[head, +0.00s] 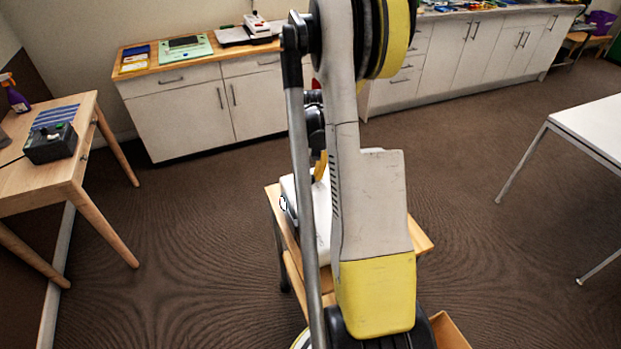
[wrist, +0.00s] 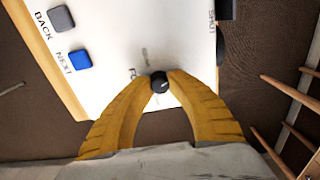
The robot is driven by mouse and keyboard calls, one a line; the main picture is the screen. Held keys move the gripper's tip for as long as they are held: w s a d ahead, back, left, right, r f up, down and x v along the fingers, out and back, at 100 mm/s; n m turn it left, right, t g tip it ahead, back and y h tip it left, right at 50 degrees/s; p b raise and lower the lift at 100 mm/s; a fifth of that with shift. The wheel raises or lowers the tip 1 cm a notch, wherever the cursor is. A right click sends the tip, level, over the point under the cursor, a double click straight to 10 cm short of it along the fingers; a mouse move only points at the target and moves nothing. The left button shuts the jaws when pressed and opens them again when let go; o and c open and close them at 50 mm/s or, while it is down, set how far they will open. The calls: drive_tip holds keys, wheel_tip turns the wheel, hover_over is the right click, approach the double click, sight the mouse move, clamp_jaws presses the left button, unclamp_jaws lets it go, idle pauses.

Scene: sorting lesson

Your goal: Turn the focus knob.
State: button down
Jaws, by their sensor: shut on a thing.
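The focus knob (wrist: 159,82) is a small dark round knob on a white device (wrist: 115,60), seen in the wrist view. My gripper (wrist: 159,88) has its two yellow fingers closed on the knob from both sides. Lettering beside the knob is partly hidden by the left finger. In the head view the white device (head: 289,190) stands on a small wooden table (head: 424,243), mostly hidden behind my arm. The gripper is largely hidden there too.
The device also carries a grey button (wrist: 61,18) marked BACK and a blue button (wrist: 80,60) marked NEXT. A wooden desk (head: 85,110) with a dark control box (head: 50,145) stands at left. White cabinets (head: 180,115) line the back. Carpet is open between.

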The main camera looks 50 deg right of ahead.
sight(310, 177)
drive_tip(key=c, duration=1.2)
unclamp_jaws()
drive_tip(key=shift+r, duration=0.1)
wheel_tip(310, 177, up, 12)
drive_tip(key=shift+f, duration=0.1)
